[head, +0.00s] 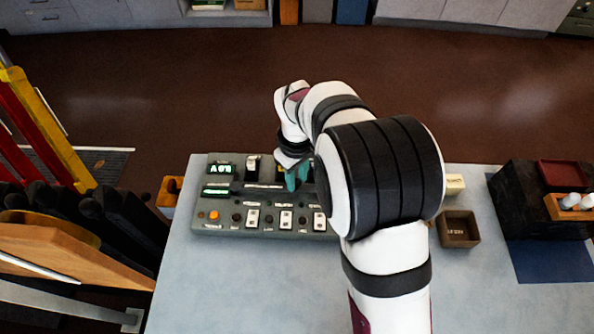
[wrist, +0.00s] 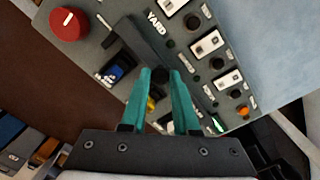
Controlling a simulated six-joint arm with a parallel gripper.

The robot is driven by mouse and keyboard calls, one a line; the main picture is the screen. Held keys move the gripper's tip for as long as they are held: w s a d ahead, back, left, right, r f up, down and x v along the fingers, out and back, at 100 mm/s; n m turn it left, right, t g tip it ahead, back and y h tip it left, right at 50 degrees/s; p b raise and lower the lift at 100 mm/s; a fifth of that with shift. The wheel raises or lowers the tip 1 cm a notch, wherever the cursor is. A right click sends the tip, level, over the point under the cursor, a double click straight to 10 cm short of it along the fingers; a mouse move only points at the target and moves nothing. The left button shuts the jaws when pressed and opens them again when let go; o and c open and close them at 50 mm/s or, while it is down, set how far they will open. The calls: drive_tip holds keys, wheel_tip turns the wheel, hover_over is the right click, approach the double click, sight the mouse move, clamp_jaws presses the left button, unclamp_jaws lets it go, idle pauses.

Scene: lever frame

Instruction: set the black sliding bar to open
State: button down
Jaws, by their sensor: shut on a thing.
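The grey control panel (head: 213,231) lies on the pale table. My gripper (head: 291,180) reaches down over its middle, with teal fingers pointing at the panel. In the wrist view, my gripper (wrist: 160,76) is shut on a small black piece between the fingertips, which I take to be the handle of the black sliding bar. A long dark strip (wrist: 146,44) runs across the panel just beyond the fingertips. The fingers hide much of the held piece, and my arm hides the panel's right part in the head view. No open marking is readable.
A red round knob (wrist: 69,23), a blue switch (wrist: 117,69) and several white rocker switches sit near the fingers. An orange button (head: 214,215) is at the panel's left. A brown box (head: 459,229) stands right of my arm. The table front is clear.

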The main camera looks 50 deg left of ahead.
drive_tip(key=shift+s+d, duration=0.1)
drive_tip(key=shift+s, duration=0.1)
drive_tip(key=c, duration=0.7)
unclamp_jaws()
drive_tip(key=shift+o, duration=0.2)
drive_tip(key=shift+r, duration=0.1)
wheel_tip(320, 180, up, 16)
drive_tip(key=shift+f, duration=0.25)
